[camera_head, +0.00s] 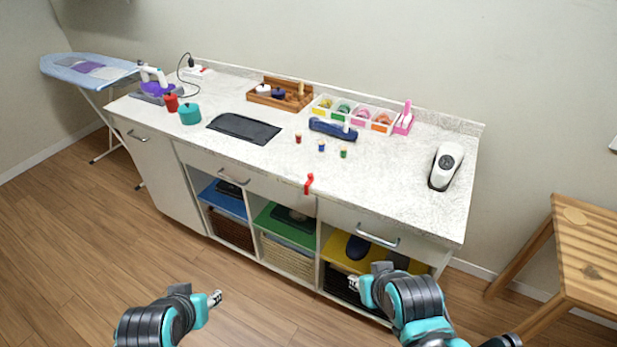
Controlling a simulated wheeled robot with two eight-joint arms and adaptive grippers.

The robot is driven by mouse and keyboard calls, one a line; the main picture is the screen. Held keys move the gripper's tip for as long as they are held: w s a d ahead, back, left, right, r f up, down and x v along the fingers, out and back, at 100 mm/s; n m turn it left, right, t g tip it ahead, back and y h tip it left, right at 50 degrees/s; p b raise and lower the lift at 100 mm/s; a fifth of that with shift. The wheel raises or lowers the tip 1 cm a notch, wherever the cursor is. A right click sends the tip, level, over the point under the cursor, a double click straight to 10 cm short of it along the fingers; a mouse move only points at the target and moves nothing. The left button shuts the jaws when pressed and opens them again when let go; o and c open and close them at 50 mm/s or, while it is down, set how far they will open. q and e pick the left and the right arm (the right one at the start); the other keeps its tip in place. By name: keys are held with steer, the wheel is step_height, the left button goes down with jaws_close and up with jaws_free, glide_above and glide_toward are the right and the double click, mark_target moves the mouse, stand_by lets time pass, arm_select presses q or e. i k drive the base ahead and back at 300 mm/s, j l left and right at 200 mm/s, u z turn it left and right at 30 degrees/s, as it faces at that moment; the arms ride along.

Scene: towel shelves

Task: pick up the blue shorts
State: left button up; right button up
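No garment here is clearly recognisable as blue shorts. A dark blue item (357,246) lies on the yellow shelf surface (335,249) in the right compartment of the counter, and could be them. A dark folded item (229,190) lies on the blue surface in the left compartment. My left gripper (215,298) is low in front of the counter, over the floor, apart from everything. My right gripper (353,284) is in front of the right compartment, below the dark blue item in the picture. Their finger openings are too small to judge.
A dark green item (293,217) lies on the green shelf in the middle compartment, with baskets below. The counter top holds a black mat (243,128), a pink stand (404,120) and a white device (446,165). A wooden stool (585,245) stands right; an ironing board (90,68) left.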

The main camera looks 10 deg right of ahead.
mark_target(315, 123)
steer(key=i+l, duration=0.15)
steer(key=i, duration=0.35)
steer(key=i+z, duration=0.35)
steer(key=z, duration=0.15)
steer(key=i+z, duration=0.45)
steer(key=k, duration=0.1)
